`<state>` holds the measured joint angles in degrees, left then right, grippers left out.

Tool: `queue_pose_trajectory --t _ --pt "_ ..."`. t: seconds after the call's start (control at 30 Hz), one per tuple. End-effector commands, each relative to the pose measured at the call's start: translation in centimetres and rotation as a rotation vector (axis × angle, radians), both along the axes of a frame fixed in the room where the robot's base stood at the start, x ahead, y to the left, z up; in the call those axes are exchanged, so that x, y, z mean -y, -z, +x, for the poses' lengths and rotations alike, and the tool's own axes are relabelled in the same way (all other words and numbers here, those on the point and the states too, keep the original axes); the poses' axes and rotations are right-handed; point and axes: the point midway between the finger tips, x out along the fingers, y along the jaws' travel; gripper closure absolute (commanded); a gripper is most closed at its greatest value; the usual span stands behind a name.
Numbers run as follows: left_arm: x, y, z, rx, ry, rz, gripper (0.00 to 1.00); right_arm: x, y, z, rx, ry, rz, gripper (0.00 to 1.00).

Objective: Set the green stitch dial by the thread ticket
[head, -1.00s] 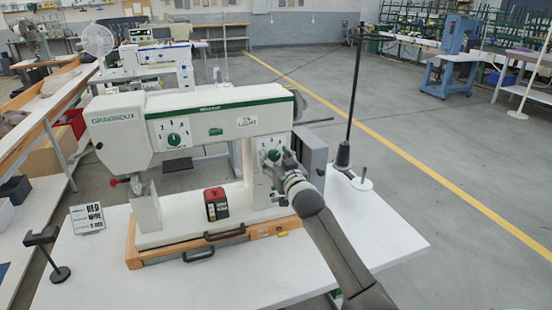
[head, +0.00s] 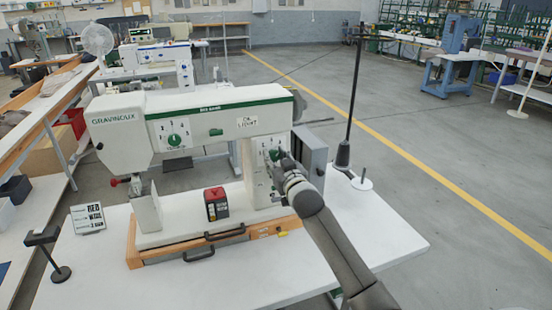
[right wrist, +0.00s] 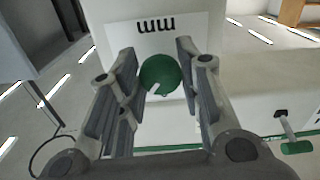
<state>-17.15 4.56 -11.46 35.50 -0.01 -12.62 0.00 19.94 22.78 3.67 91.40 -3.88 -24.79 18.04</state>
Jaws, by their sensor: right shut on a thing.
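The green stitch dial (head: 271,155) sits on a white plate on the sewing machine's right column, partly hidden by my right gripper (head: 283,163). In the right wrist view the round green dial (right wrist: 161,74) lies between the two fingers of the gripper (right wrist: 157,62). The gripper is shut on it. A white mark on the dial points to the lower left there, and "mm" shows upside down on the plate. My left gripper is out of view.
Another green dial (head: 175,141) with numbers is on the machine's upper arm. A red and black box (head: 216,204) stands on the machine bed. A grey box (head: 311,158) and a black thread stand (head: 343,150) are right of the column. The table's front right is clear.

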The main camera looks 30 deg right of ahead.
Motion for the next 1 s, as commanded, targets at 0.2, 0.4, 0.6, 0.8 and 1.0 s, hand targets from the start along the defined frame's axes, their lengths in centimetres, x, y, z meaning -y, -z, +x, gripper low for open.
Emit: queue_pose_trajectory --t 0.2,0.4,0.6,0.8,1.0 --pt "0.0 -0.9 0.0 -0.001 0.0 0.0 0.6 0.0 -0.1 0.0 -0.041 -0.001 -0.16 0.91" --pt "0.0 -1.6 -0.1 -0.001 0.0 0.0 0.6 0.1 -0.1 0.0 -0.08 -0.001 -0.329 0.91" --pt "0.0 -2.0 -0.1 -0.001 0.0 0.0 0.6 0.1 -0.1 0.0 -0.115 -0.001 -0.476 0.91" --pt "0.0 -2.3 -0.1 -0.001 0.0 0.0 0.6 0.1 -0.1 0.0 -0.142 0.0 -0.587 0.91" --pt "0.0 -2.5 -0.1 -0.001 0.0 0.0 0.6 0.1 0.0 0.0 -0.157 0.0 -0.648 0.91"
